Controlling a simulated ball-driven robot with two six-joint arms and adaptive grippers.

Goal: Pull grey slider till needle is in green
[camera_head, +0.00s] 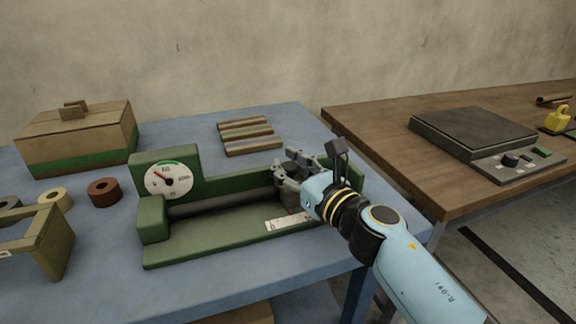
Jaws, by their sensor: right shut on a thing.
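A green gauge fixture (205,240) lies on the blue table, with a dark rod (220,204) along it. A round white dial (168,179) stands at its left end. The dial's red needle points up and left; a green band shows along the top of the dial, and the needle tip looks to the left of it. The dark grey slider (291,196) is near the right end of the rod, partly hidden by my right gripper (292,174). That gripper is shut on the slider. My left gripper is out of view.
A cardboard box (75,140) stands at the back left, with tape rolls (104,192) and an olive frame (45,245) in front. Striped strips (248,134) lie behind the fixture. A wooden table (370,130) at right holds a scale (472,136) and yellow weight (557,119).

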